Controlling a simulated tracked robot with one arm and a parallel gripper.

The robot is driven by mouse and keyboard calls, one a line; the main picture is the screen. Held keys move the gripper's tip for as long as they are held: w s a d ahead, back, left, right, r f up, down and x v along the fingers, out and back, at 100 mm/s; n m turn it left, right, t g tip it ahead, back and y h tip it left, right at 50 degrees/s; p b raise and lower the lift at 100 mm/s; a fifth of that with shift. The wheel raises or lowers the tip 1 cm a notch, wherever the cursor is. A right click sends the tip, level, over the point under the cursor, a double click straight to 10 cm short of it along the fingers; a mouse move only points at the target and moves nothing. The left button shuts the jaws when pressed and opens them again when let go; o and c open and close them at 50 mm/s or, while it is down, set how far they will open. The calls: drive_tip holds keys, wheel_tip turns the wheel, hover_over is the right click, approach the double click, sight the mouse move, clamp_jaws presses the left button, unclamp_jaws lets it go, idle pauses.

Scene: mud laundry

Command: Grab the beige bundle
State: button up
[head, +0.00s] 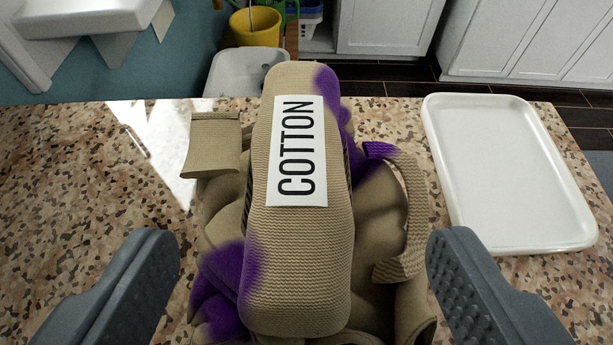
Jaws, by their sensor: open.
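The beige bundle (298,240) lies on the speckled counter in the middle of the head view. It is ribbed fabric with purple stains and a white label reading "COTTON" (297,150). Its upper part is a long rolled piece lying over looser folds and straps. My gripper (302,285) is open, with one grey finger to the left of the bundle's near part and one to the right. Both fingers look apart from the fabric. The bundle's underside and its near lower edge are hidden.
A white tray (437,170) lies on the counter (70,190) at the right. The counter's far edge runs behind the bundle. Beyond it are a pale bin (240,75), a yellow bucket (256,27) and white cabinets (540,40). The counter left of the bundle is clear.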

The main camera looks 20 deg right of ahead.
sight(299, 188)
drive_tip(key=shift+x, duration=3.15)
drive_tip(key=shift+r, duration=0.15)
drive_tip(key=c, duration=1.4)
drive_tip(key=shift+c, duration=0.2)
drive_tip(key=shift+r, duration=0.1)
